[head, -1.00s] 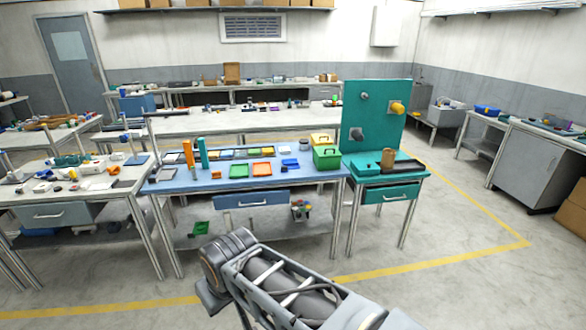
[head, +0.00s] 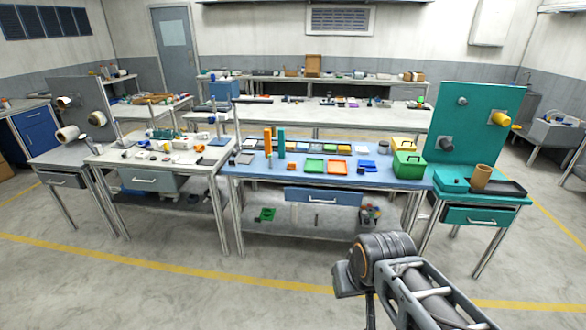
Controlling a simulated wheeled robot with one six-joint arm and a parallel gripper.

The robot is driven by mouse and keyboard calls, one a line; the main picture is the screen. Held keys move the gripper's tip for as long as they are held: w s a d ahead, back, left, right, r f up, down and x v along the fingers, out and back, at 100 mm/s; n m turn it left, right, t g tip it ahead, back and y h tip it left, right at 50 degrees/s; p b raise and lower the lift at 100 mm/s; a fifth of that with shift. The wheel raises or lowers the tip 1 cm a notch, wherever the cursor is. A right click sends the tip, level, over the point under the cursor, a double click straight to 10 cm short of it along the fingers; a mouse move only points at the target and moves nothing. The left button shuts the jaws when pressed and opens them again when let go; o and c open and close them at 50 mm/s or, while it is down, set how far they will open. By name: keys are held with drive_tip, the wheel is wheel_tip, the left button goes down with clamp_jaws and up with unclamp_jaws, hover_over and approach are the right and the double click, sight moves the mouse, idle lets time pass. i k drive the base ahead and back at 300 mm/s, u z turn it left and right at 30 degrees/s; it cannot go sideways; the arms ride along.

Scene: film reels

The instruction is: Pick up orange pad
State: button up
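A flat orange square piece (head: 337,167) lies on the blue-topped workbench (head: 250,172), right of a similar green piece (head: 313,166). It looks like a shallow tray or pad; I cannot tell which. An upright orange block (head: 267,140) stands further left on the same bench, beside a teal one (head: 281,143). Part of my arm shows at the lower right, in front of the benches and well short of the orange piece. My gripper's fingers do not show.
The floor in front (head: 200,280) is clear.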

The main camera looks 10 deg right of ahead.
sight(291, 166)
drive_tip(key=u, duration=0.25)
drive_tip(key=i, duration=2.25)
drive_tip(key=u, duration=0.15)
